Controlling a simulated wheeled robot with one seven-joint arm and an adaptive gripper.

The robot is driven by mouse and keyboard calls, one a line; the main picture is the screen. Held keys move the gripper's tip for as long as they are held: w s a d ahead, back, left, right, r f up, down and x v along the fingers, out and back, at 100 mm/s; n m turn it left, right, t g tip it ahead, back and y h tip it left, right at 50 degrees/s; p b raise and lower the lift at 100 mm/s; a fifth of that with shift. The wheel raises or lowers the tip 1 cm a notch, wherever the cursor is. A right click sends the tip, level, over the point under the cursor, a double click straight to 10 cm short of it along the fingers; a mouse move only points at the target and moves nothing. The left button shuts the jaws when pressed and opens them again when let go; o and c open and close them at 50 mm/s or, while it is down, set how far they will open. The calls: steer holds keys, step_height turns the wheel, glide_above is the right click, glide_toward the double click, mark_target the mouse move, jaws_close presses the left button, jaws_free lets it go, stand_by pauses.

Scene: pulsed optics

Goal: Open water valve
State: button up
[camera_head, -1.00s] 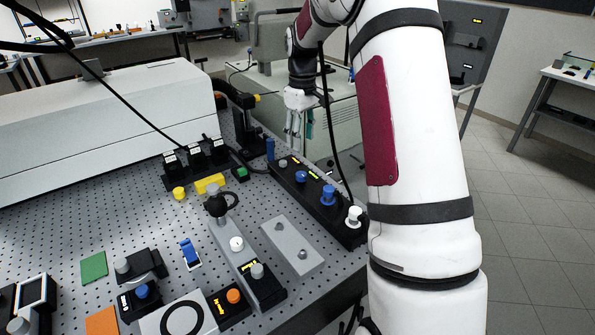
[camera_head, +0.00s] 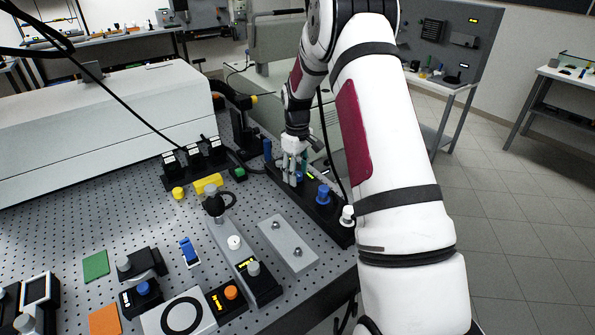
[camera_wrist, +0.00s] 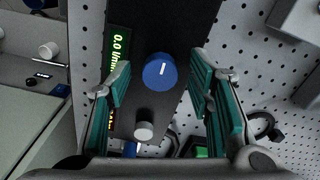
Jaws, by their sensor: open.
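A blue knob with a white pointer mark (camera_wrist: 160,71) stands on a long black control panel (camera_wrist: 185,20). Beside it, a green display reads 0.0 l/min (camera_wrist: 121,50). In the wrist view, my gripper (camera_wrist: 158,82) is open, its two teal-padded fingers on either side of this knob, apart from it. In the head view, my gripper (camera_head: 293,178) is over the far half of the panel (camera_head: 335,228) and hides part of it. A small light knob (camera_wrist: 144,130) is farther along the panel. A larger blue knob (camera_head: 323,194) and a white knob (camera_head: 347,214) stand nearer.
A grey block with two studs (camera_head: 288,244) lies left of the panel on the perforated optics table (camera_head: 150,215). A black post mount (camera_head: 214,203) stands beyond it. A blue cylinder (camera_head: 267,147) is at the panel's far end. A cable hangs beside my arm.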

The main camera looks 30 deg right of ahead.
steer(key=shift+c, duration=0.2)
jaws_close()
steer(key=m+b, duration=0.2)
steer(key=m, duration=0.2)
steer(key=shift+w, duration=0.1)
steer(key=m+b, duration=0.2)
steer(key=m, duration=0.3)
steer(key=shift+b, duration=0.3)
steer(key=m+b, duration=0.1)
steer(key=m, duration=0.4)
steer(key=shift+b, duration=0.3)
steer(key=shift+m+b, duration=0.45)
steer(key=shift+m, duration=1.55)
